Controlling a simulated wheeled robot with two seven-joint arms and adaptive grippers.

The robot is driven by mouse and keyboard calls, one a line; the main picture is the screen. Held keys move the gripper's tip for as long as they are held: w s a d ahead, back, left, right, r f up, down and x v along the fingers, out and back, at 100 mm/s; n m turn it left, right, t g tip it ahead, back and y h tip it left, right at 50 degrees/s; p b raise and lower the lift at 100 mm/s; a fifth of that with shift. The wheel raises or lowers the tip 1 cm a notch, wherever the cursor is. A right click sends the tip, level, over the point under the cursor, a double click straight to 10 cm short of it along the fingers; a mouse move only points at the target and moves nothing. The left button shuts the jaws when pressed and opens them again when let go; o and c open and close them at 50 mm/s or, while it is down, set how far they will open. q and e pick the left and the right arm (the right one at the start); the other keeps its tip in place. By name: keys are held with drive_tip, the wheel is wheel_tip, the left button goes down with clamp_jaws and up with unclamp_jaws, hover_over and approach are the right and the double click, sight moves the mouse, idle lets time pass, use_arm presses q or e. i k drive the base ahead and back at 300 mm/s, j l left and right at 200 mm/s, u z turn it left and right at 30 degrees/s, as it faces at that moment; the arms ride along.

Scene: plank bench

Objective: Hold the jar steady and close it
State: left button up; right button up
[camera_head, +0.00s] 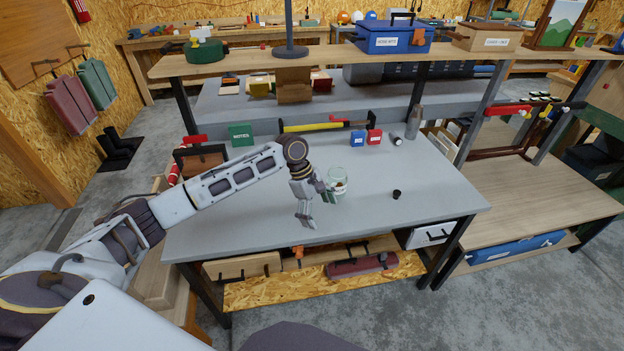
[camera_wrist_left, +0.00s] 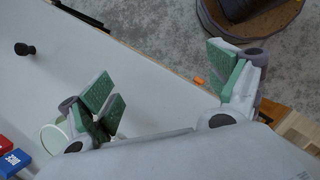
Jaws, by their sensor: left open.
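The jar (camera_head: 337,176) is clear glass and stands upright on the grey bench top, with something brownish low inside. Its round rim (camera_wrist_left: 51,136) shows partly in the left wrist view, behind one finger. A small black stopper-like piece (camera_head: 396,194) stands on the bench to the jar's right; it also shows in the left wrist view (camera_wrist_left: 25,49). My left gripper (camera_head: 314,206) is open, with green pads, just in front of the jar. In the left wrist view nothing is between its fingers (camera_wrist_left: 168,88); the jar is outside them. I cannot tell whether finger and jar touch. My right gripper is in no view.
Blue and red boxes (camera_head: 366,138) stand behind the jar, with a grey bottle-like thing (camera_head: 398,135) to their right. A green box (camera_head: 240,135) is at the back left. A raised shelf (camera_head: 240,65) spans the back. The bench's right front is clear.

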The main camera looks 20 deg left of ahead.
sight(337, 177)
drive_tip(key=i+j, duration=0.85)
